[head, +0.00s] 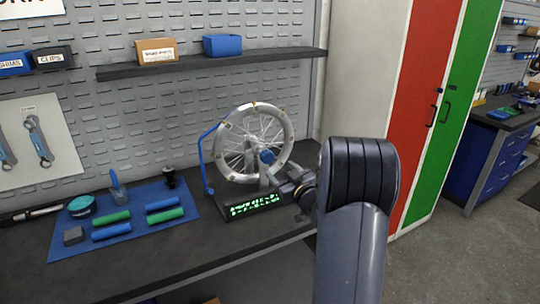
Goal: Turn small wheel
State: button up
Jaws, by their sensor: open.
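A small spoked wheel (232,128) with a pale grey rim and several yellow marks stands upright in a dark truing stand on the workbench. A blue hub part (267,157) shows at its middle. The stand's base carries a lit green display (256,205), and a blue curved arm (207,161) rises at its left. My gripper (288,188) is at the right side of the stand, close to the wheel's lower right. It is small and partly hidden by my arm. It is open, and nothing shows held in it. I cannot tell whether it touches the stand.
A blue mat (140,236) with green and blue grips, a tape roll and small tools lies to the left on the workbench (208,242). A shelf (215,64) with two boxes hangs above. A red and green cabinet (425,110) stands at right.

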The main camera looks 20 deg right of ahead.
aim_at(269, 159)
jog(key=w+p, duration=0.2)
jog(key=w, duration=0.6)
jog(key=shift+w+a, duration=0.15)
jog(key=shift+w, duration=0.2)
jog(key=shift+c, duration=0.2)
grip_shut()
jog(key=shift+a+f, duration=0.1)
